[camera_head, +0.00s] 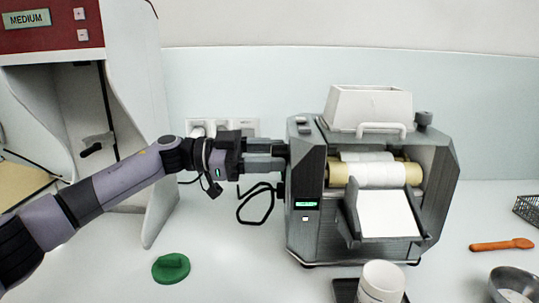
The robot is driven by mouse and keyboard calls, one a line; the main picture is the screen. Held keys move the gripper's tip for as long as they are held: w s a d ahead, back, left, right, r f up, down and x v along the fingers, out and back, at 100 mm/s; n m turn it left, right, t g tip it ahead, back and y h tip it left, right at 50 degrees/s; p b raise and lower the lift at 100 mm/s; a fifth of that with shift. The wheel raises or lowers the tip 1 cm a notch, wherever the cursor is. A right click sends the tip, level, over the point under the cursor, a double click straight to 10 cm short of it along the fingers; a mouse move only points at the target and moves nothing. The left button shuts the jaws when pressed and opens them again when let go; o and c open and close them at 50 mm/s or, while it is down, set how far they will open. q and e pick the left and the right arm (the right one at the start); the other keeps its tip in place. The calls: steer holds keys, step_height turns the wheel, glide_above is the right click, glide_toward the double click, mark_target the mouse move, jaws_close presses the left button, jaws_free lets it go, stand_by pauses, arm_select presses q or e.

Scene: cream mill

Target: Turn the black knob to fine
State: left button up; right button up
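The grey cream mill (305,240) stands on the white counter right of centre, with pale rollers (375,174) and a small green display (306,204) too small to read. My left gripper (284,154) reaches in from the left, with its two fingers level and their tips at the mill's upper left side. Whatever lies between the tips is hidden, so I cannot tell if they hold a knob there. A dark knob (423,119) stands on the mill's top right corner, apart from the gripper. My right gripper is out of view.
A white cabinet with a red panel (50,38) reading MEDIUM stands at the left. A green lid-like piece (171,268) lies in front. A white jar (382,283), a metal bowl (513,284) and an orange spoon (502,245) are front right. A black cable hangs behind the gripper.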

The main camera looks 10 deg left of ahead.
arm_select(q)
steer(key=shift+m, duration=0.4)
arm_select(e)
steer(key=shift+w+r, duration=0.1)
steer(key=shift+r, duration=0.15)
arm_select(q)
steer(key=shift+m+b, duration=3.2)
steer(key=shift+m, duration=8.3)
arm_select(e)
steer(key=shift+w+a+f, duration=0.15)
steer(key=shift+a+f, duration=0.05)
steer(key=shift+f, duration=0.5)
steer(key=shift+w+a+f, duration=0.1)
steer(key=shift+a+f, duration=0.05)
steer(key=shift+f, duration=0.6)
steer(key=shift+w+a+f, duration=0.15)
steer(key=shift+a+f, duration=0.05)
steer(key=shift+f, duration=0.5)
